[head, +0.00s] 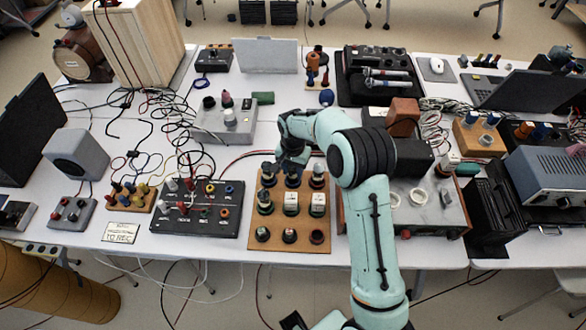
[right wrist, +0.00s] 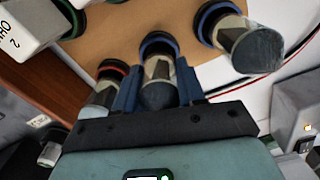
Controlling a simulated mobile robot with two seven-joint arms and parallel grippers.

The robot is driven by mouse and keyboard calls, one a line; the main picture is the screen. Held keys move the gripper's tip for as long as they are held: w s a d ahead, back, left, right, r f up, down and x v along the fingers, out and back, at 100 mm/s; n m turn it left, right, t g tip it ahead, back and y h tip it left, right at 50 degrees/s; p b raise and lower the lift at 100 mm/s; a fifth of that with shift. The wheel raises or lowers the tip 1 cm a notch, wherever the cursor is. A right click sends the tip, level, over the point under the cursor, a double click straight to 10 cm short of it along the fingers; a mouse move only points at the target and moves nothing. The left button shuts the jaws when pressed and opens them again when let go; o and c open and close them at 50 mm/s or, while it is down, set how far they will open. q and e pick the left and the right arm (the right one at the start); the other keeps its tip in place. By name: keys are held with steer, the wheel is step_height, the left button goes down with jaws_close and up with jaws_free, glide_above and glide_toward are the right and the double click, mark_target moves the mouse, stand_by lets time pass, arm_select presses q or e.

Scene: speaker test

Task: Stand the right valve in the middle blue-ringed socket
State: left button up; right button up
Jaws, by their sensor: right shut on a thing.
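My right gripper (head: 292,163) reaches down over the back row of the tan wooden board (head: 255,243). In the right wrist view its fingers (right wrist: 158,92) are shut on a valve (right wrist: 160,95), a glass tube with a dark grey rounded top. Its lower end is at the middle dark blue-ringed socket (right wrist: 158,42); I cannot tell whether it is fully seated. One neighbouring valve (right wrist: 243,45) stands at a blue-ringed socket (right wrist: 216,12). Another valve (right wrist: 103,93) stands at a red-ringed socket (right wrist: 113,67), close beside a finger. My left gripper is out of view.
White labelled blocks (head: 291,202) and several dark round parts (head: 289,236) occupy the board's other rows. A black control panel (head: 200,208) lies left of the board. A grey-topped unit (head: 428,205) stands close on its right. Cables (head: 235,158) run behind it.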

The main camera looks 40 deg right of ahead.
steer(key=shift+f, duration=0.1)
steer(key=shift+f, duration=0.15)
steer(key=o, duration=1.1)
steer(key=shift+c, duration=0.2)
step_height(320, 180, up, 13)
steer(key=shift+f+p, duration=0.2)
steer(key=shift+p, duration=0.3)
